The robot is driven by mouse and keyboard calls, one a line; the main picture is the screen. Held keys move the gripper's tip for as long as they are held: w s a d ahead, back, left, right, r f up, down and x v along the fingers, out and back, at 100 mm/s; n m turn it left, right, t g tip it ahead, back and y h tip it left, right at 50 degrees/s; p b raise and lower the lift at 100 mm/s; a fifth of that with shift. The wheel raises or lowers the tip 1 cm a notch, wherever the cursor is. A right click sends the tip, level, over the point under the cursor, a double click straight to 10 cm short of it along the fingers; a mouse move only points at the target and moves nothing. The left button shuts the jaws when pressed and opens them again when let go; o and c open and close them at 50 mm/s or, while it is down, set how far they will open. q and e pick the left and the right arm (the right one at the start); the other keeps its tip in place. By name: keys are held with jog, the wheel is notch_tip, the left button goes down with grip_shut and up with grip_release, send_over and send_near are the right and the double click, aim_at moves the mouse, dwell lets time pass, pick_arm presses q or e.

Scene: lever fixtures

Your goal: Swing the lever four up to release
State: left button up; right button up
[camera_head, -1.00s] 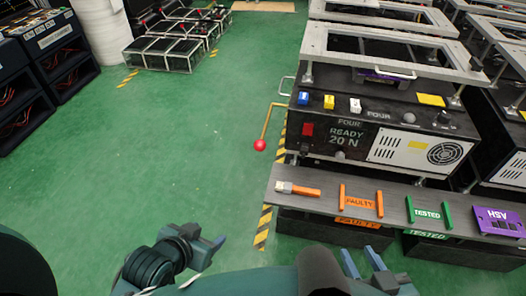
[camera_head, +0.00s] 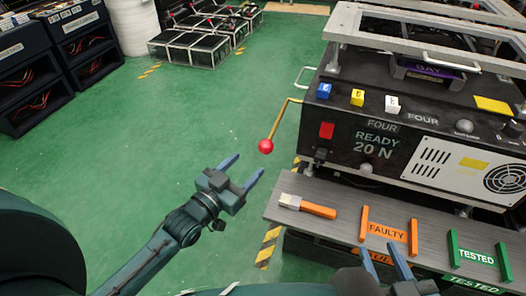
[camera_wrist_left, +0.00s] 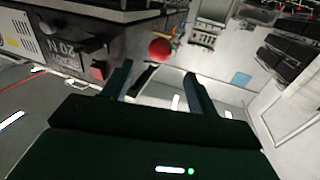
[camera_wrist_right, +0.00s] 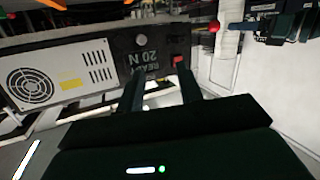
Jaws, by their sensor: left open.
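Lever four is a bent yellow rod (camera_head: 281,119) on the left side of the machine marked FOUR (camera_head: 384,140). Its red ball knob (camera_head: 265,146) is at the rod's lower end. My left gripper (camera_head: 247,165) is open and empty, just below and left of the knob in the head view. In the left wrist view the knob (camera_wrist_left: 160,49) is ahead of the spread fingers (camera_wrist_left: 155,76), apart from them. My right gripper (camera_wrist_right: 160,82) is open and empty in its wrist view, facing the machine front. In the head view it is partly cut off at the bottom.
A grey shelf (camera_head: 338,196) along the machine front holds an orange-handled tool (camera_head: 310,207), an orange FAULTY holder (camera_head: 386,232) and a green TESTED holder (camera_head: 476,256). The machine reads "READY 20 N". Green floor (camera_head: 190,130) left of the lever is clear.

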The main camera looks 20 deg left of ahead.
aim_at(261, 151)
pick_arm(q)
jog(key=b+x, duration=0.1)
jog(key=x, duration=0.5)
jog(key=shift+w+d+f, duration=0.1)
jog(key=shift+w+d, duration=0.05)
jog(key=shift+w, duration=0.1)
jog(key=shift+w+d+b, duration=0.25)
jog(key=shift+w+b, duration=0.05)
jog(key=shift+w, duration=0.4)
pick_arm(e)
jog(key=shift+w+a+n+t+y, duration=0.1)
jog(key=shift+a+n+t+y, duration=0.25)
jog(key=shift+t+y, duration=0.25)
pick_arm(q)
jog(key=shift+c, duration=0.2)
grip_shut()
pick_arm(e)
jog(key=shift+d+r, duration=0.1)
